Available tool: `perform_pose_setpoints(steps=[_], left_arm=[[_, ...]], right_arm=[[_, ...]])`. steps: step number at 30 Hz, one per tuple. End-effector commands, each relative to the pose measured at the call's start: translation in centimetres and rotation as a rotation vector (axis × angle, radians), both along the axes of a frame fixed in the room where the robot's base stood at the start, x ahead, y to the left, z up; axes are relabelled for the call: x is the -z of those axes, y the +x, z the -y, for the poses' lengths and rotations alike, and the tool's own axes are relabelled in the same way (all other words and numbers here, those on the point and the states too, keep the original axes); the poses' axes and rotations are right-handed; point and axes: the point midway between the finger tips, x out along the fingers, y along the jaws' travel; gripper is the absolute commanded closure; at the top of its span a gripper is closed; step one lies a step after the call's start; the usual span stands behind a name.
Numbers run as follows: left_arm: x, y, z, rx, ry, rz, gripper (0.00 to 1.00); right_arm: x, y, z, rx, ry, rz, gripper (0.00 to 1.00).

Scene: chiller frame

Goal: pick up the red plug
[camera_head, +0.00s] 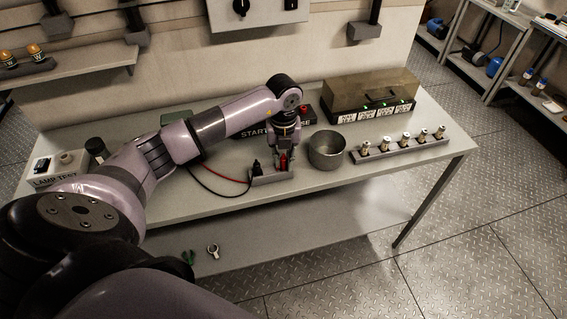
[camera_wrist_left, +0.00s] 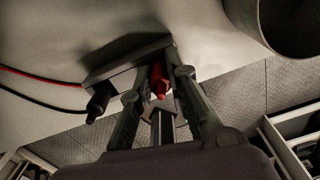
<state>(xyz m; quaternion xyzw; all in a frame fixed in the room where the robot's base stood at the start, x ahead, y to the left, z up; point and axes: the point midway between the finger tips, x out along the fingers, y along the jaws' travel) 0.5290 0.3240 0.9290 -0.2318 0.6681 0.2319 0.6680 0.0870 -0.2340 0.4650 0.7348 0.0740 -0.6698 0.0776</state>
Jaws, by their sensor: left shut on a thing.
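The red plug (camera_head: 283,161) stands in a small grey holder (camera_head: 262,181) near the front edge of the table. It also shows in the left wrist view (camera_wrist_left: 158,80), between my fingers. My left gripper (camera_head: 283,165) reaches down over the holder and is shut on the red plug; in the left wrist view its fingers (camera_wrist_left: 160,95) lie on both sides of it. A black plug (camera_head: 256,167) stands in the same holder to the left, apart from the fingers. It also shows in the left wrist view (camera_wrist_left: 100,100). My right gripper is not in view.
A metal pot (camera_head: 327,150) stands just right of the gripper. A rail with several metal fittings (camera_head: 404,149) lies farther right. A long block with labels (camera_head: 371,97) stands behind. Red and black cables (camera_head: 222,179) run left from the holder.

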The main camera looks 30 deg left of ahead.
Motion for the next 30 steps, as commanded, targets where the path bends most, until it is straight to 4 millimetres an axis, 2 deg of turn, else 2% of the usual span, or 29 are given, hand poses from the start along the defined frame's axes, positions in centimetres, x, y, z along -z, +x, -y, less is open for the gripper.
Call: perform_pose_setpoints(steps=[4, 17, 23, 26, 30], left_arm=[[0.0, 0.0, 0.0, 0.0, 0.0, 0.0, 1.0], [-0.7, 0.1, 0.0, 0.0, 0.0, 0.003, 1.0], [-3.6, 0.2, 0.0, 0.0, 0.0, 0.008, 1.0], [-6.0, 0.2, 0.0, 0.001, 0.0, 0.009, 1.0], [-10.3, 0.2, 0.0, 0.001, -0.001, 0.011, 1.0]], right_arm=[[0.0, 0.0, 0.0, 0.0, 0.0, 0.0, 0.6], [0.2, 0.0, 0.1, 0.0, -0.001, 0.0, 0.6], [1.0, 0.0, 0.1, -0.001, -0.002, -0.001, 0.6], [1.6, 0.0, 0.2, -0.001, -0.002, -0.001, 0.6], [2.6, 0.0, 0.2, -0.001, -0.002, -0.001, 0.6]])
